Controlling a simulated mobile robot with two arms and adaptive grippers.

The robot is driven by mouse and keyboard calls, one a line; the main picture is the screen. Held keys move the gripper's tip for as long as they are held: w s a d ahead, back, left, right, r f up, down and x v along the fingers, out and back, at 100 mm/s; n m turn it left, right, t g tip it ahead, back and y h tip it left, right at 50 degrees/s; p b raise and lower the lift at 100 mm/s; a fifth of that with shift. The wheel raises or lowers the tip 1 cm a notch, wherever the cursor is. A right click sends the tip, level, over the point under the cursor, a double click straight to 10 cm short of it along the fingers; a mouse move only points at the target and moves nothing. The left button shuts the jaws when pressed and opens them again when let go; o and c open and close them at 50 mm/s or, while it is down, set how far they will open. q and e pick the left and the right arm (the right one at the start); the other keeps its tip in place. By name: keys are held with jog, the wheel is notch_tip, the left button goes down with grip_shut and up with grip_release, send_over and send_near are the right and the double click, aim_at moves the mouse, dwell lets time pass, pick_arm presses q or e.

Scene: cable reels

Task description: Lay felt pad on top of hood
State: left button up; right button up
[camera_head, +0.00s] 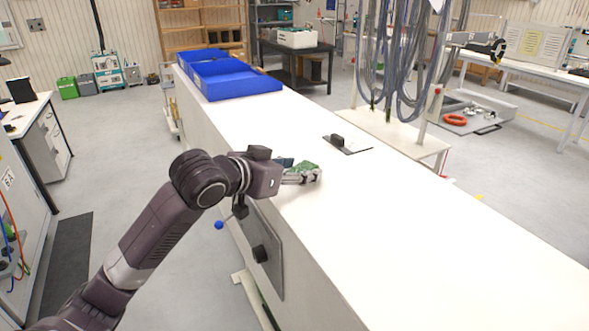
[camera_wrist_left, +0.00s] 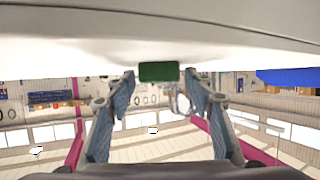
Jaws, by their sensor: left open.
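A green pad (camera_head: 303,167), which I take for the felt pad, is at my left gripper near the left edge of the long white top (camera_head: 430,220). It also shows in the left wrist view (camera_wrist_left: 158,72), beyond and between the fingertips. My left gripper (camera_head: 305,176) is open, low over the white top. In the left wrist view its fingers (camera_wrist_left: 160,82) stand apart, with no clear contact on the pad. The pad's underside is hidden. The long white top may be the hood; no label confirms it. My right gripper is not in view.
Blue trays (camera_head: 235,84) stand at the far end of the white top. A dark plate with a black handle (camera_head: 347,146) lies near its right edge. Grey cables (camera_head: 395,60) hang behind it. The near part of the top is clear.

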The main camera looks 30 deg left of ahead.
pick_arm(q)
jog(key=b+v, duration=0.2)
jog(key=v, duration=0.7)
jog(key=shift+s, duration=0.2)
jog(key=shift+b+v, duration=1.35)
jog(key=shift+b, duration=0.35)
